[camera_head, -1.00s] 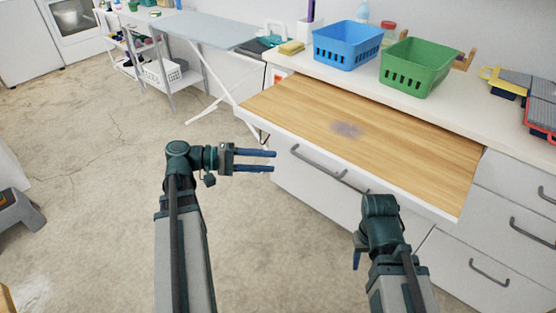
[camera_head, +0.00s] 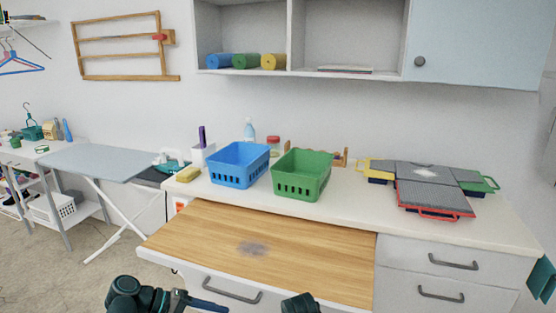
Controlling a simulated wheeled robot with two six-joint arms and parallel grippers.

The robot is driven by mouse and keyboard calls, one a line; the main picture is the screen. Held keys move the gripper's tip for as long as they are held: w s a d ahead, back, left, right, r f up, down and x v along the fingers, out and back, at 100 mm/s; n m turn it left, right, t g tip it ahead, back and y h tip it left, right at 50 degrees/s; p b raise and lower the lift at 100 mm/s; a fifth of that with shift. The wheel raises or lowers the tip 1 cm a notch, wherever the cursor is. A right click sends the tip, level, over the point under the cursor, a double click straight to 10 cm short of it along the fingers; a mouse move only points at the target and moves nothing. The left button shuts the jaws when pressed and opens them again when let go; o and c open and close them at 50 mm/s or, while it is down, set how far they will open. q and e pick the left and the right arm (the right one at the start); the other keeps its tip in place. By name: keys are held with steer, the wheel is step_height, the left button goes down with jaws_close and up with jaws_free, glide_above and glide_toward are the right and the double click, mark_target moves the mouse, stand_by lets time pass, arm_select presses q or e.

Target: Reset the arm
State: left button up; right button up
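My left arm's dark teal wrist shows at the bottom edge. My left gripper (camera_head: 202,303) points right with a dark blue finger in view. The lower part is cut off by the frame, so the gap between its fingers cannot be judged. A small dark top of my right arm (camera_head: 299,303) shows at the bottom edge, in front of the pull-out wooden board (camera_head: 310,250). The fingers of my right gripper are out of the picture.
The pulled-out wooden board, with a grey smudge, is otherwise bare. An ironing board (camera_head: 95,162) stands left.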

arm_select(q)
steer(key=s+d+r+m+g+y+p, duration=0.1)
steer(key=s+d+r+m+y+p, duration=0.1)
steer(key=s+d+m+y+p, duration=0.1)
steer(key=s+d+r+m+g+y+p, duration=0.1)
steer(key=s+d+r+m+y+p, duration=0.2)
steer(key=d+y+p, duration=0.4)
steer(key=shift+s+d+r+m+g+y+p, duration=0.35)
steer(key=shift+m+y+p, duration=1)
steer(key=shift+p, duration=1.1)
steer(key=shift+s+f, duration=0.1)
steer(key=shift+s, duration=0.05)
